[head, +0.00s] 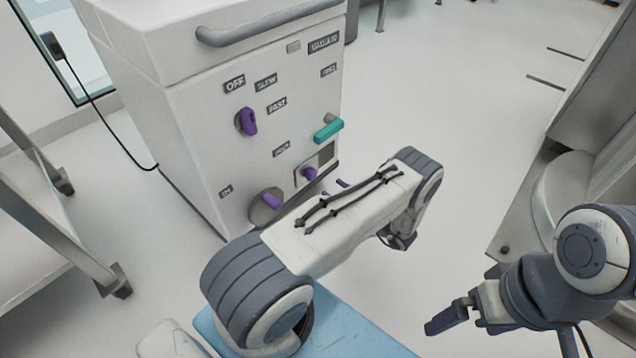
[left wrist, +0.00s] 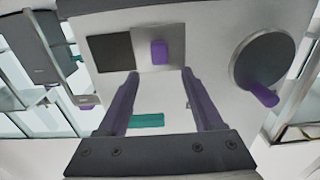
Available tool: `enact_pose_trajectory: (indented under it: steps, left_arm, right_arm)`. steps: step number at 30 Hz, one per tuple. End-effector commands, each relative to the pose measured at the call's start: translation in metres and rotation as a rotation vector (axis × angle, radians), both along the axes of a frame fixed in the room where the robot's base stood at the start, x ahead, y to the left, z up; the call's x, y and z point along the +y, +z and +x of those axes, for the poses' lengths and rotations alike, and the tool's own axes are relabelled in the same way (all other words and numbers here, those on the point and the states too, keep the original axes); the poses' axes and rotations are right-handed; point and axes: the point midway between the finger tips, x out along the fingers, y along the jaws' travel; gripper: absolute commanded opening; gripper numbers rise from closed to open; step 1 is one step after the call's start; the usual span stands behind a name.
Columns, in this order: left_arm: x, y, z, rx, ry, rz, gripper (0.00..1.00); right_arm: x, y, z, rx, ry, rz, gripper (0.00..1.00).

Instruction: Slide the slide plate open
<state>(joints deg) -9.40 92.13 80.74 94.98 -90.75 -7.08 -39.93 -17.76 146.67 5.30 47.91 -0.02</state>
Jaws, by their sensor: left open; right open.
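The slide plate (head: 303,176) is a light metal panel low on the white cabinet's front, with a purple knob (head: 310,173). A dark opening (head: 326,153) shows to the right of the plate. In the left wrist view, which looks upside down, the plate (left wrist: 178,43) and knob (left wrist: 159,52) lie beside the dark opening (left wrist: 110,52). My left gripper (left wrist: 160,74) is open. Its two purple fingers point at the plate, and the knob shows between and beyond the tips, apparently untouched. In the head view my left forearm hides most of this gripper. My right gripper (head: 455,315) is open and empty, away from the cabinet.
The white cabinet (head: 180,110) also bears a round dial with a purple handle (head: 270,201), a teal handle (head: 328,130), a purple switch (head: 248,121) and a grey bar (head: 265,28). A metal cart (head: 60,225) stands left. Floor right of the cabinet is clear.

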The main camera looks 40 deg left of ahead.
Motion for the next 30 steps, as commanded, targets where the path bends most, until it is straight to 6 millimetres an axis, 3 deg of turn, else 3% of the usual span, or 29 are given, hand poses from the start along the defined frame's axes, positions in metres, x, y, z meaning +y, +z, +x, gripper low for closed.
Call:
enact_pose_trajectory:
  steps: [6, 12, 24, 25, 30]
  left_arm:
    - [0.043, -0.004, 0.003, -0.001, 0.004, -0.001, 0.68]
    - [0.071, -0.003, 0.005, -0.001, 0.001, -0.002, 0.68]
    - [0.08, 0.0, 0.006, 0.001, -0.002, -0.002, 0.68]
    - [0.08, 0.0, 0.006, 0.001, -0.002, -0.002, 0.64]
    - [0.079, 0.0, 0.006, 0.0, -0.002, -0.002, 0.0]
  right_arm:
    - [0.0, -0.021, 0.0, 0.0, 0.0, 0.0, 1.0]
    - [0.0, -0.031, 0.0, 0.0, 0.0, 0.0, 1.0]
    - [0.0, -0.033, 0.0, 0.0, 0.0, 0.0, 1.0]
    - [0.0, -0.033, 0.0, 0.0, 0.0, 0.0, 1.0]
    - [0.0, -0.033, 0.0, 0.0, 0.0, 0.0, 1.0]
